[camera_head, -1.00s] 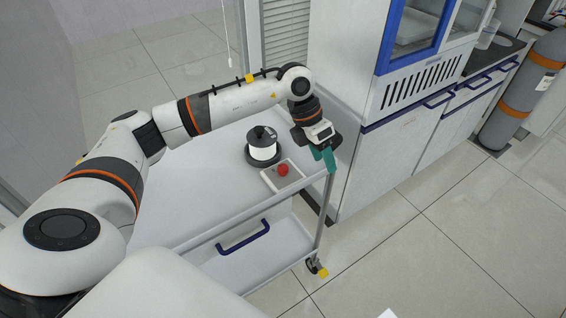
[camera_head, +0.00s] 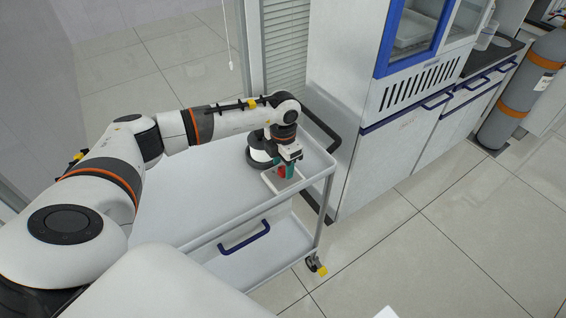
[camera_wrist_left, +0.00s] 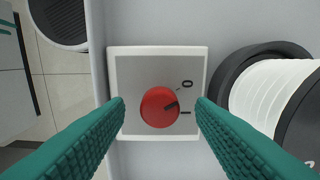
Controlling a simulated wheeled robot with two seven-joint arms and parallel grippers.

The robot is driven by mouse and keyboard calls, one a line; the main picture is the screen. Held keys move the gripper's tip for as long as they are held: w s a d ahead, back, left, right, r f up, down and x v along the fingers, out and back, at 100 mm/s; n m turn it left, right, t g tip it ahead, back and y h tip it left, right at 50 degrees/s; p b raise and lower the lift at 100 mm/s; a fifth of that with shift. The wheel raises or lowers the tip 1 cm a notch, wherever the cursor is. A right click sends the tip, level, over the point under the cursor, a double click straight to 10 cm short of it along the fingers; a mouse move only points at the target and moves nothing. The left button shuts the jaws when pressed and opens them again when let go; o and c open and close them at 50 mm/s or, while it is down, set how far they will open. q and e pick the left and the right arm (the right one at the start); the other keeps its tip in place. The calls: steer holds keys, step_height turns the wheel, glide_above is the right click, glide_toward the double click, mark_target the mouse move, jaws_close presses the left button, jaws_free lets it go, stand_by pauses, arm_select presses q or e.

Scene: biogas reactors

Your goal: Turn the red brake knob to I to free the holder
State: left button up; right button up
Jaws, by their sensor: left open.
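The red brake knob (camera_wrist_left: 159,107) sits on a pale square plate (camera_wrist_left: 130,75) marked 0 and I. Its dark pointer aims right and slightly up, between the two marks. My left gripper (camera_wrist_left: 160,103) is open, its teal fingers on either side of the knob with gaps between. In the head view the left gripper (camera_head: 286,171) is over the plate and partly hides the knob. The black holder with a white spool (camera_head: 257,158) stands beside the plate, partly behind my wrist; it also shows at the right of the wrist view (camera_wrist_left: 275,92). My right gripper is not in view.
The plate and holder are on a white cart (camera_head: 190,195) with a dark push handle (camera_head: 323,130) at its far end. A white cabinet (camera_head: 350,100) stands close beyond the cart. The cart top to the left is clear.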

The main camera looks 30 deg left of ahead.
arm_select(q)
steer(key=shift+f, duration=0.4)
steer(key=shift+c, duration=0.5)
steer(key=c, duration=0.9)
steer(key=shift+o, duration=0.2)
